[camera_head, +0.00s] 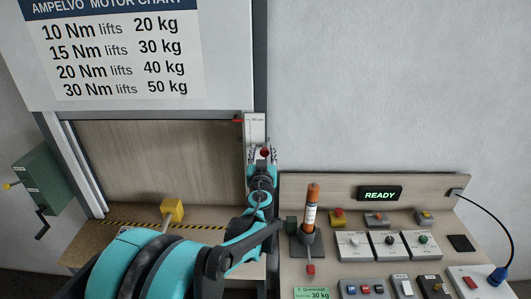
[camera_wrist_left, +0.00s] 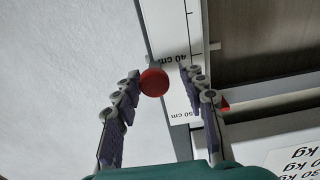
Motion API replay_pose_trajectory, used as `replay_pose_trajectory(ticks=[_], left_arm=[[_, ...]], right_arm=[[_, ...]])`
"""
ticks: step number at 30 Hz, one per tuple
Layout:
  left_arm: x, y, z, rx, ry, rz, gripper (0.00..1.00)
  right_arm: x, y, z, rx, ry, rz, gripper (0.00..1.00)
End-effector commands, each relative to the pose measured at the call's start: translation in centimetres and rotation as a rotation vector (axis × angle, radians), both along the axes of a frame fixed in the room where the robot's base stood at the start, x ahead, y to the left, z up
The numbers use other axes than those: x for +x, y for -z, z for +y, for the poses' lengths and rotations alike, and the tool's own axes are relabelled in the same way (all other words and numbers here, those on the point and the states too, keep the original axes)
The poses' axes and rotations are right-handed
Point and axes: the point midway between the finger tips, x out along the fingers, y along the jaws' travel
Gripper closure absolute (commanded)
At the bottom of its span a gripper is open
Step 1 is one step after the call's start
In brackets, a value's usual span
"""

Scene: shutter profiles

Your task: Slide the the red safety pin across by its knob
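The red knob of the safety pin (camera_wrist_left: 153,82) is round and shows in the left wrist view in front of the white scale strip. It lies between the two fingers of my left gripper (camera_wrist_left: 160,74), nearer the left finger; whether it touches that finger I cannot tell. The fingers are spread apart. In the head view the red knob (camera_head: 265,152) shows small between the fingertips of my left gripper (camera_head: 262,154), at the post right of the shutter opening. The pin's shaft is hidden behind the knob. My right gripper is in neither view.
A scale strip (camera_head: 255,128) with a red pointer (camera_head: 238,119) is above the gripper. A wooden panel (camera_head: 165,160) fills the opening at left.

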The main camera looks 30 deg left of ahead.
Motion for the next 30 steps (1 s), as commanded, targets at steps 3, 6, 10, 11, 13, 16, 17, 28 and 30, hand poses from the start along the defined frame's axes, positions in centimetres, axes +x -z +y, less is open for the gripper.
replay_pose_trajectory(ticks=[3, 6, 10, 11, 13, 16, 17, 28, 30], left_arm=[[0.0, 0.0, -0.1, 0.000, 0.001, 0.000, 0.54], [0.0, 0.0, -0.1, -0.001, 0.002, -0.001, 0.54], [-0.3, 0.0, -0.3, -0.001, 0.003, -0.001, 0.54], [-0.5, 0.0, -0.5, -0.001, 0.003, -0.001, 0.54], [-1.3, 0.0, -1.0, -0.001, 0.004, -0.001, 0.54], [-3.0, 0.0, -1.9, -0.001, 0.003, -0.001, 0.54], [-3.6, 0.0, -2.3, -0.001, 0.003, -0.001, 0.54], [-9.4, 0.0, -5.8, -0.001, 0.002, -0.001, 0.54], [-9.9, 0.0, -6.1, -0.001, 0.002, -0.001, 0.54]], right_arm=[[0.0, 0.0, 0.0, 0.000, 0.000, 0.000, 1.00], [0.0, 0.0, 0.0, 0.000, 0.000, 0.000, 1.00], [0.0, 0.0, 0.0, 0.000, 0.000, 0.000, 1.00], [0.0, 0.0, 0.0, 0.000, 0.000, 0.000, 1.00], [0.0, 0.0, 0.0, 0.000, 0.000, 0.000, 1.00], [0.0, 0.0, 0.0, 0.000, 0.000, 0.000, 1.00], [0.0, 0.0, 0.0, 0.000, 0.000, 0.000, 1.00], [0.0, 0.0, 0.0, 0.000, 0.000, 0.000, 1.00], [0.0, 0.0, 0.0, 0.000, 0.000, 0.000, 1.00]])
